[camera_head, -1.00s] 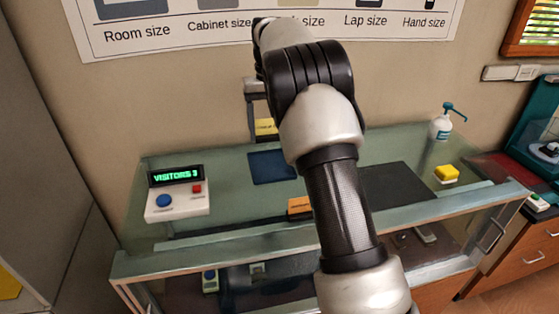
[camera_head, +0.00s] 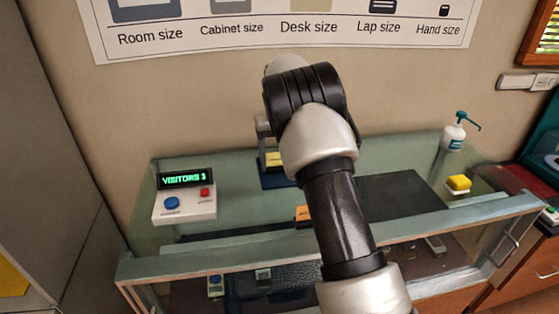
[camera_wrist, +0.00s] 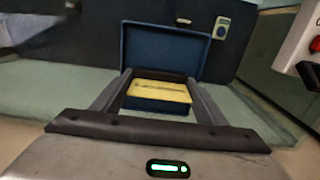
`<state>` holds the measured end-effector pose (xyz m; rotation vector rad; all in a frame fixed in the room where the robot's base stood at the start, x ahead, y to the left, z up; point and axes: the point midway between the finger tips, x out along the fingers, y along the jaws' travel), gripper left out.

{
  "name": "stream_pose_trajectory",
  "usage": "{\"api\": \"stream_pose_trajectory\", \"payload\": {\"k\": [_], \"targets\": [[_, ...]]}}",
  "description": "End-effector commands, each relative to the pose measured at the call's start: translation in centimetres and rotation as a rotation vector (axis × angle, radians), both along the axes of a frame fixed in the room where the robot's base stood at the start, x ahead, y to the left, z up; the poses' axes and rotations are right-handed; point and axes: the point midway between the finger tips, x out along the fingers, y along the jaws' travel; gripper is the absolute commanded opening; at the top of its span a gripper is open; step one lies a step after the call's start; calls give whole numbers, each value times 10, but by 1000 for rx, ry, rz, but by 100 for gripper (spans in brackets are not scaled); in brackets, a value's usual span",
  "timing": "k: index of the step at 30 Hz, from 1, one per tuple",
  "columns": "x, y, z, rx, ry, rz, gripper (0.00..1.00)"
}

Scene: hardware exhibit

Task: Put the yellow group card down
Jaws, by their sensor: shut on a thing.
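I cannot tell whether the card touches the pad. My arm hides part of the pad in the head view.
A counter box (camera_head: 185,197) reading VISITORS 3 stands left on the glass case (camera_head: 240,215). An orange block (camera_head: 303,214) is partly behind my arm.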

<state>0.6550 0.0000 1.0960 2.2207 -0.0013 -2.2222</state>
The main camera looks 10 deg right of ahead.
Motion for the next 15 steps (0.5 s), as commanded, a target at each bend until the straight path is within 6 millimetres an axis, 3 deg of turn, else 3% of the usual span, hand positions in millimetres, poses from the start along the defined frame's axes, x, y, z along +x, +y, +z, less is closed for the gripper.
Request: {"api": "stream_pose_trajectory", "payload": {"k": [8,9,10,15], "targets": [[0,0,-3,0,0,0,45],[0,0,-3,0,-1,0,70],[0,0,-2,0,-1,0,74],[0,0,-2,0,-1,0,74]]}}
